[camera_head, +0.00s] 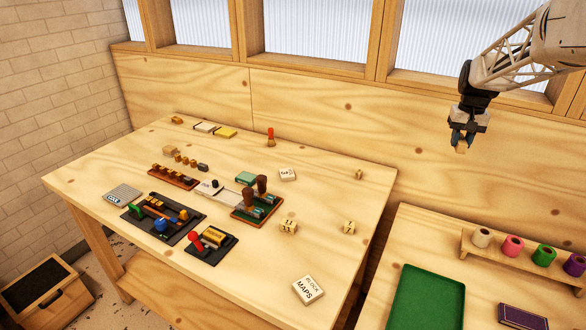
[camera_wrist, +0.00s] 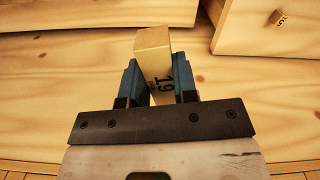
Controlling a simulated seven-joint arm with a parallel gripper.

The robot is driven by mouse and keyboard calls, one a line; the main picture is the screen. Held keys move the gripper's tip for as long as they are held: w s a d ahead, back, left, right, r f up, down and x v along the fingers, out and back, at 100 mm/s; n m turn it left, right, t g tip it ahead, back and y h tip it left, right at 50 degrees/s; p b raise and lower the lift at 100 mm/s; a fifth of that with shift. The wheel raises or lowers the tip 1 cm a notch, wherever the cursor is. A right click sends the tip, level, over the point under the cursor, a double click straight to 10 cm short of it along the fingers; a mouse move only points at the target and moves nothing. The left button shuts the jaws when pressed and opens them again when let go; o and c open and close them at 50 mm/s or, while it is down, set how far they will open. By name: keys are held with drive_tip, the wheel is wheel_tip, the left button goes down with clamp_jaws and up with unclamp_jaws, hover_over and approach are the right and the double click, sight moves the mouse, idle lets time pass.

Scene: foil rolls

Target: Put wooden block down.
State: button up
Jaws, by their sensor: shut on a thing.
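My gripper (camera_head: 461,142) hangs high in the air at the upper right of the head view, in front of the wooden wall and above the right-hand table. The held wooden block (camera_head: 461,149) shows small below the fingertips in the head view. Nothing touches the block from below.
The left table (camera_head: 120,180) carries tool trays, several small blocks and a "BLOCK MAPS" card (camera_head: 309,290). The right table (camera_head: 388,270) holds a green tray (camera_head: 428,299), a purple booklet (camera_head: 523,316) and a rack (camera_head: 478,247) of coloured rolls. Bare wood lies around the tray.

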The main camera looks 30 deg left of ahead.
drive_tip(key=s+a+n, duration=0.2)
drive_tip(key=s+a, duration=0.1)
drive_tip(key=a, duration=0.8)
drive_tip(key=s+a+n, duration=0.2)
drive_tip(key=s+a, duration=0.1)
drive_tip(key=a, duration=0.9)
drive_tip(key=s+a+n, duration=0.2)
drive_tip(key=s+a, duration=0.2)
drive_tip(key=a, duration=0.7)
drive_tip(key=s+a+n, duration=0.3)
drive_tip(key=s+a, duration=0.7)
drive_tip(key=a, duration=0.3)
drive_tip(key=s+a+n, duration=0.2)
drive_tip(key=s+a, duration=0.9)
drive_tip(key=a, duration=0.3)
drive_tip(key=f, duration=1.1)
drive_tip(key=w+f, duration=0.1)
drive_tip(key=f, duration=0.5)
drive_tip(key=shift+d+f, duration=0.2)
drive_tip(key=shift+d, duration=0.15)
hover_over(225, 178)
drive_tip(key=shift+s+d+f, duration=0.1)
drive_tip(key=shift+d+f, duration=0.05)
drive_tip(key=shift+f, duration=0.6)
